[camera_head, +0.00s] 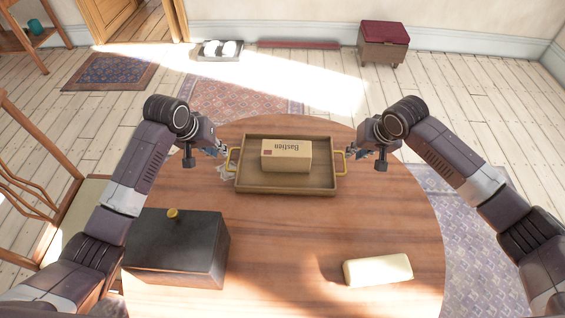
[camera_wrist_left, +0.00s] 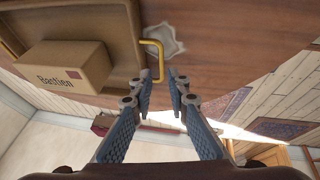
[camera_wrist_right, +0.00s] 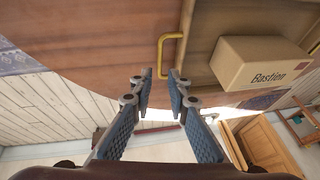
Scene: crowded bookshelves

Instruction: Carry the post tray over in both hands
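The post tray (camera_head: 243,185), brown and rectangular with a brass handle at each end, rests flat on the round wooden table. A cardboard parcel (camera_head: 287,155) marked with a name lies in it. My left gripper (camera_head: 222,150) is at the left handle (camera_head: 231,160); in the left wrist view its fingertips (camera_wrist_left: 160,76) stand apart on either side of the handle bar (camera_wrist_left: 160,58). My right gripper (camera_head: 350,152) is at the right handle (camera_head: 343,163); in the right wrist view its fingertips (camera_wrist_right: 160,76) are apart with the handle bar (camera_wrist_right: 161,60) between them. Contact is unclear.
A black box with a brass knob (camera_head: 178,245) stands at the table's near left. A cream block (camera_head: 377,270) lies at the near right. Bare tabletop (camera_head: 285,235) lies between them. A wooden chair (camera_head: 40,195) is at left. A red-topped stool (camera_head: 384,42) stands beyond the table.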

